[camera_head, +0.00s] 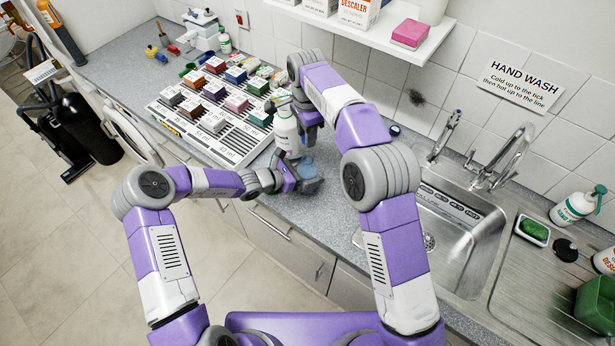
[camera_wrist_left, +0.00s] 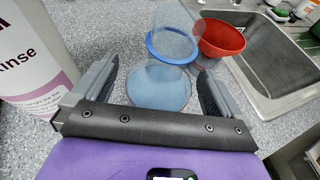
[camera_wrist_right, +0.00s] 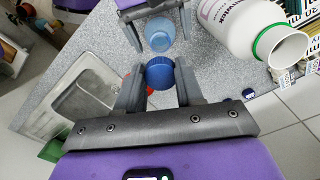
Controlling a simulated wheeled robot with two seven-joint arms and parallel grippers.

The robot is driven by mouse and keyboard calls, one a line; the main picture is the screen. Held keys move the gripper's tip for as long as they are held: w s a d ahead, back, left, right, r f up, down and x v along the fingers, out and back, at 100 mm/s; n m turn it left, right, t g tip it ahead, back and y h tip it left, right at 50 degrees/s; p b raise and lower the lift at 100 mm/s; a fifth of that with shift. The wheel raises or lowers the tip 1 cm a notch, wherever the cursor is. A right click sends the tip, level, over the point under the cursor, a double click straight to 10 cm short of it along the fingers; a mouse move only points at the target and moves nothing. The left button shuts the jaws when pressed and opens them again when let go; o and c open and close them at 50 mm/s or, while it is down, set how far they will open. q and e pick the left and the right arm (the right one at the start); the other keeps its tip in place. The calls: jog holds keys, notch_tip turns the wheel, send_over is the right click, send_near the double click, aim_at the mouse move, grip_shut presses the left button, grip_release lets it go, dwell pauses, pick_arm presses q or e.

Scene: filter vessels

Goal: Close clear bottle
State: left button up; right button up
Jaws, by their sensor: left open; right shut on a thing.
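The clear bottle (camera_wrist_left: 160,88), pale blue and see-through, stands on the grey worktop; it also shows in the right wrist view (camera_wrist_right: 160,36) and the head view (camera_head: 306,166). My left gripper (camera_head: 306,178) is open, with one finger on each side of the bottle; the left wrist view shows gaps beside it. A round blue cap (camera_wrist_right: 160,73) is between the fingertips of my right gripper (camera_wrist_right: 158,82), which is shut on it. The cap appears apart from the bottle in the right wrist view. In the head view my right arm partly hides this area.
A white rinse bottle (camera_head: 286,132) with a green neck ring stands close beside the clear bottle. A red bowl or funnel (camera_wrist_left: 222,38) is near the sink (camera_head: 455,235). A small dark-blue cap (camera_head: 395,130) lies at the back. A rack of coloured boxes (camera_head: 215,105) fills the worktop left.

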pick_arm(q)
jog(key=shift+c, duration=0.5)
jog(key=c, duration=1.4)
pick_arm(e)
jog(key=shift+s+a+f, duration=0.1)
jog(key=shift+f, duration=2.4)
jog(key=shift+f, duration=0.15)
jog(key=shift+f, duration=0.7)
jog(key=shift+f, duration=0.6)
